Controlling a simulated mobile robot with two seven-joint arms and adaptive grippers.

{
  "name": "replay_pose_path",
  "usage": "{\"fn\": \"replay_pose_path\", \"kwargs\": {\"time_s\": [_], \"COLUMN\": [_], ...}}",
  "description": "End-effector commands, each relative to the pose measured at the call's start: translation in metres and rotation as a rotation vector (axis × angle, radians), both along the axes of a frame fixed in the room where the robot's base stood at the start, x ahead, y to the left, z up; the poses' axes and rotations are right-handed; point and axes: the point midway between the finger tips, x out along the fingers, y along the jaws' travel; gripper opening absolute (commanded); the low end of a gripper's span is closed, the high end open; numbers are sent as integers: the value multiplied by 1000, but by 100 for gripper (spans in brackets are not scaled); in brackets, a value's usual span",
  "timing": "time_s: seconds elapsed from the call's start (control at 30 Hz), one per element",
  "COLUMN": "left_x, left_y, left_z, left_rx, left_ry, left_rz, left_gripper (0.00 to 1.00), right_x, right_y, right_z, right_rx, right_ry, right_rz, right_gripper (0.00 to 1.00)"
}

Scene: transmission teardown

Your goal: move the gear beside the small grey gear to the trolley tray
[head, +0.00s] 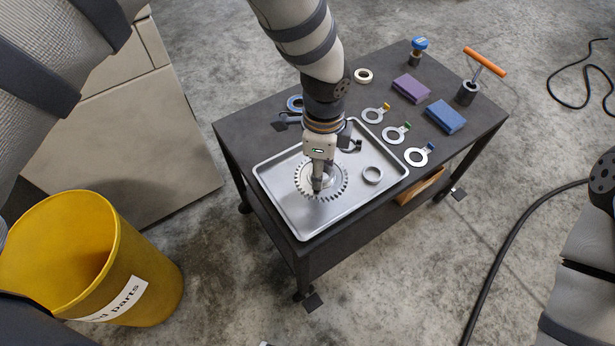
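A toothed silver gear (336,191) lies flat in, or just above, the metal trolley tray (279,205), left of the tray's middle. My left gripper (317,187) points down at the gear's centre, its fingertips at the hub. The fingers look narrow and in line from here, so I cannot tell whether they grip the hub. I cannot make out a separate small grey gear. My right gripper is out of view; only part of that arm shows at the right edge.
The dark trolley top (385,85) also carries several tabbed ring plates, a purple block (411,88), a blue block (445,117), an orange-handled tool (484,62) and a blue-topped part (419,45). A yellow bin (150,275) stands at lower left. Cables lie on the floor at right.

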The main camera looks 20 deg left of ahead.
Motion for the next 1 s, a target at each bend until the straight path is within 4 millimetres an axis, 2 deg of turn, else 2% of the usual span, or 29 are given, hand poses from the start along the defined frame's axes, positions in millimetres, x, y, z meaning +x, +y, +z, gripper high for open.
{"fn": "replay_pose_path", "kwargs": {"time_s": [0.03, 0.13, 0.33, 0.5, 0.87, 0.9, 0.97, 1.0], "left_x": [0, 3, 6, 5, 6, 5, 5, 5], "left_y": [8, 19, 31, 32, 32, 32, 32, 32], "left_z": [-14, -26, -40, -71, -75, -75, -74, -74], "left_rx": [-1, 1, 0, 0, 1, 1, 1, 1], "left_ry": [7, 4, 3, 5, 2, 3, 3, 3], "left_rz": [2, 1, 1, 0, 0, 0, 0, 0], "left_gripper": [0, 0, 0, 0, 0, 47, 61, 61], "right_x": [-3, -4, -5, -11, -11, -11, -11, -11], "right_y": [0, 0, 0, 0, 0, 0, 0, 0], "right_z": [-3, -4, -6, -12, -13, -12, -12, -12], "right_rx": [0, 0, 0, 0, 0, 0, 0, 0], "right_ry": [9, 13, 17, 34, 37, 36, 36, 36], "right_rz": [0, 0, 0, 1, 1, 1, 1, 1], "right_gripper": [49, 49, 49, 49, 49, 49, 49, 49]}}
